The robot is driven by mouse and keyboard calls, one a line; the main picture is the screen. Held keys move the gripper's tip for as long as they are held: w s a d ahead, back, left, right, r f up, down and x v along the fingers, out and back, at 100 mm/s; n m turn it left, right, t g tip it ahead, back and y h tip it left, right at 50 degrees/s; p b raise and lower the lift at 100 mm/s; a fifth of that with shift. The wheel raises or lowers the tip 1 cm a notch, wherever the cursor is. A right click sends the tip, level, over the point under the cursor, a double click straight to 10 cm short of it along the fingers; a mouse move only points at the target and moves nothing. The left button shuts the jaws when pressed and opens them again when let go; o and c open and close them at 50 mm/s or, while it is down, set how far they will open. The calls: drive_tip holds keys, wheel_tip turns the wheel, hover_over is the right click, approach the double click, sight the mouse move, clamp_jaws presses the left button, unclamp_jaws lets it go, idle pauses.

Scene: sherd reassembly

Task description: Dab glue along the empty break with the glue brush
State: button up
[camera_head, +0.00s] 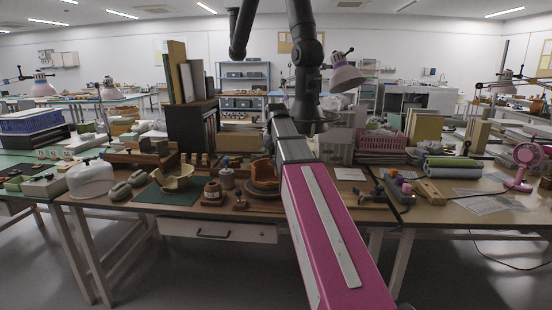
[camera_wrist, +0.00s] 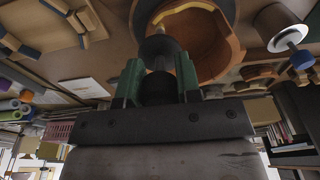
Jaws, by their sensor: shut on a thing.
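My gripper (camera_wrist: 158,76) shows in the wrist view with its two green fingers shut on the glue brush (camera_wrist: 159,47). Its grey part shows beyond the fingertips and a dark part between them. An orange-brown pot (camera_wrist: 222,62) with a pale broken edge (camera_wrist: 185,8) lies just beyond the brush. The brush overlaps the pot's left side in the picture; I cannot tell whether they touch. In the head view the pot (camera_head: 263,168) stands on a dark round stand (camera_head: 258,188), partly hidden by my arm, which also hides my gripper and the brush.
A white dome (camera_head: 90,178) stands farther left. A wooden block (camera_head: 428,192) and pink fan (camera_head: 524,158) are at right.

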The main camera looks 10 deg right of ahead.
drive_tip(key=shift+s+a+r, duration=0.1)
drive_tip(key=shift+s+r, duration=0.1)
drive_tip(key=shift+r, duration=0.55)
drive_tip(key=shift+s+d+r, duration=0.1)
drive_tip(key=shift+s+r, duration=0.05)
drive_tip(key=shift+r, duration=0.65)
drive_tip(key=shift+s+a+r, duration=0.1)
drive_tip(key=shift+s+r, duration=0.1)
drive_tip(key=shift+r, duration=0.55)
